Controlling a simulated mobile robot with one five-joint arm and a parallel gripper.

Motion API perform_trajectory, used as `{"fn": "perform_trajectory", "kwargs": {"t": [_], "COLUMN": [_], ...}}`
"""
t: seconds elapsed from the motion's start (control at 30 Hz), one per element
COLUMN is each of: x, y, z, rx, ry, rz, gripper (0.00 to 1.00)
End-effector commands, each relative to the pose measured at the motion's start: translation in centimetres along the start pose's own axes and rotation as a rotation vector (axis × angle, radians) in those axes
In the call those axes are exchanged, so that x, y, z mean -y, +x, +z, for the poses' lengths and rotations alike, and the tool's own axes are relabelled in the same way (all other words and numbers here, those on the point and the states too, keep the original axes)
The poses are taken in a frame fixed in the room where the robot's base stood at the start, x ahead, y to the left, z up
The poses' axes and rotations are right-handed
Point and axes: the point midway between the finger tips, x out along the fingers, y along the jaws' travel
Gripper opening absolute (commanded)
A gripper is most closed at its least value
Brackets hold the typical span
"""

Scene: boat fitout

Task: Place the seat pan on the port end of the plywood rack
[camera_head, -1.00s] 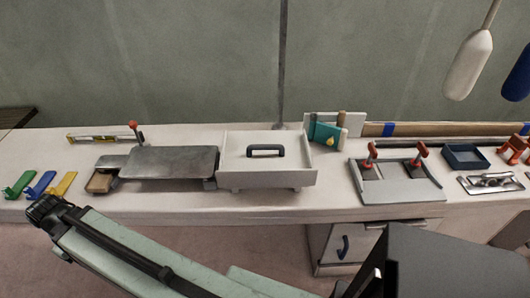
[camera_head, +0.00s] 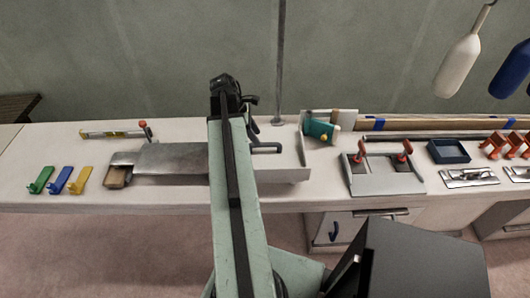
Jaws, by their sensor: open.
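The seat pan looks to be the white, shallow, box-like piece with a dark bar handle (camera_head: 290,175) on the bench. My arm crosses in front of its left part. The handle (camera_head: 266,148) shows just right of my arm. My gripper (camera_head: 251,122) is mostly hidden behind my arm; a dark part of it shows above and left of the handle. It is open, and I cannot tell whether it touches the handle. I cannot clearly make out the plywood rack; a dark brown wooden surface (camera_head: 18,106) shows at the far left edge.
Left of the pan lies a grey metal plate (camera_head: 165,158) with a wooden block (camera_head: 117,177). Green, blue and yellow brackets lie farther left. To the right are a grey clamp fixture (camera_head: 383,176), a blue tray (camera_head: 448,151) and orange clamps. Fenders hang at upper right.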

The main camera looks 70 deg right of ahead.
Motion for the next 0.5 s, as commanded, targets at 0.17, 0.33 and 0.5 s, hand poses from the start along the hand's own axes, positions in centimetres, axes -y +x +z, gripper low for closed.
{"fn": "perform_trajectory", "kwargs": {"t": [0.17,0.33,0.5], "x": [0.0,0.0,0.0], "y": [2.2,3.1,6.4], "z": [-0.1,0.1,0.4], "rx": [-0.001,-0.001,-0.001], "ry": [0.001,0.002,0.003], "rz": [0.000,0.000,-0.001], "gripper": [0.45,0.45,0.45]}}
